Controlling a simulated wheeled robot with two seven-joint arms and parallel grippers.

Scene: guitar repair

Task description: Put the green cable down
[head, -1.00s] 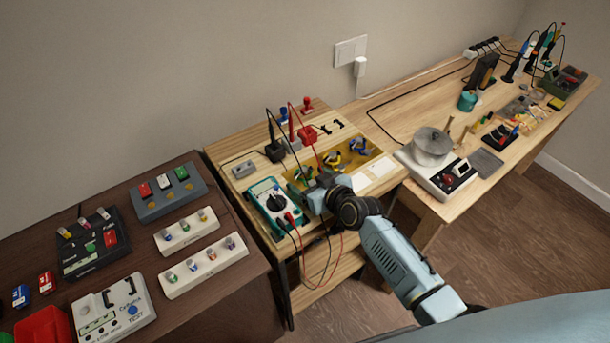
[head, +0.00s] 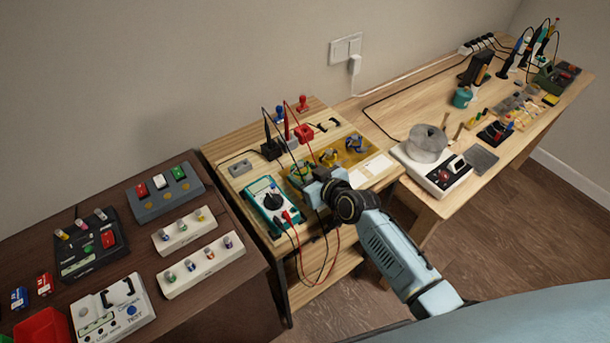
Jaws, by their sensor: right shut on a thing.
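My right gripper (head: 307,183) reaches in over the front left part of the yellow tray (head: 378,150) on the middle bench. Its jaws are shut on the green cable (head: 299,170), a small coil showing just beyond the fingertips. The gripper hides part of the cable, so I cannot tell whether the cable touches the tray. A coil with yellow (head: 329,157) and a blue-and-yellow coil (head: 356,144) lie in the tray to the right. My left gripper is not in view.
A teal multimeter (head: 265,199) with red and black leads stands close left of the gripper. Test probes on stands (head: 271,150) rise behind the tray. A scale with a grey roll (head: 428,145) stands on the right bench.

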